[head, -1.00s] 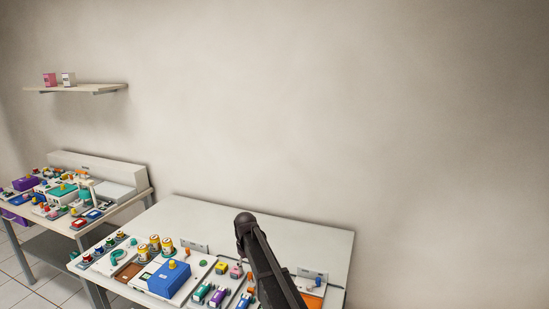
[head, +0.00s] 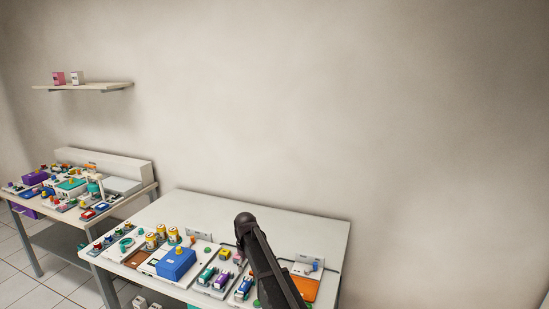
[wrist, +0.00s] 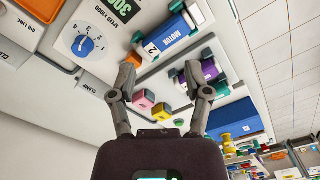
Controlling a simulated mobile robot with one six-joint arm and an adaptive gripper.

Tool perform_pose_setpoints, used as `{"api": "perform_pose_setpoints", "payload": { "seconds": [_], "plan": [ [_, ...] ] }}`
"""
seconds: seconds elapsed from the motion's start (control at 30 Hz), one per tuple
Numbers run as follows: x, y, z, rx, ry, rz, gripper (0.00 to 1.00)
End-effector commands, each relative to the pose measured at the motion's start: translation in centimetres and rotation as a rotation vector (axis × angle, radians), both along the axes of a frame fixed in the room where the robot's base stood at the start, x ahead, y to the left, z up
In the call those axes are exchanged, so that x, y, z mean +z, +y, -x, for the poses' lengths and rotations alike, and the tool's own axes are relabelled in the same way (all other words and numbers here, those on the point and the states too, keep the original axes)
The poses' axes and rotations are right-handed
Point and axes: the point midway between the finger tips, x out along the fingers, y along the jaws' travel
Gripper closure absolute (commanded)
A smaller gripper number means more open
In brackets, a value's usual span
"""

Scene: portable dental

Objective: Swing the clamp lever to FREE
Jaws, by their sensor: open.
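My gripper (wrist: 157,76) is open and empty in the wrist view, its two fingers apart above the bench panels. I cannot make out the clamp lever or a FREE mark. In the wrist view, a blue dial (wrist: 83,46) with numbers lies left of the fingers. A blue motor block (wrist: 168,36) and a purple motor block (wrist: 211,70) lie beyond and beside the fingertips. My arm hides part of the bench.
A pink block (wrist: 143,99) and a yellow block (wrist: 162,112) show between the fingers. A blue box (head: 176,263) and yellow-topped cans (head: 152,241) stand on the bench (head: 265,218). A second cluttered table (head: 140,198) is at left. The bench's back strip is mostly clear.

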Motion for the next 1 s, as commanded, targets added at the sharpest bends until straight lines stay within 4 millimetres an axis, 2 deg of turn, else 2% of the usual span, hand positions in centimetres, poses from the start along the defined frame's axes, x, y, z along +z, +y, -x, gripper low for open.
{"api": "perform_pose_setpoints", "payload": {
  "seconds": [0.07, 0.27, 0.47, 0.67, 0.87, 1.0],
  "plan": [
    [0.0, 0.0, 0.1, -0.001, 0.000, 0.000, 0.37],
    [-0.3, -2.3, 1.6, -0.035, 0.000, 0.000, 0.37],
    [-0.7, -5.1, 3.6, -0.084, 0.000, 0.000, 0.37],
    [-1.3, -9.0, 6.6, -0.154, 0.000, 0.000, 0.37],
    [-2.2, -14.9, 12.2, -0.268, 0.001, 0.001, 0.37],
    [-3.1, -19.7, 17.5, -0.377, 0.001, 0.001, 0.37]
  ]
}}
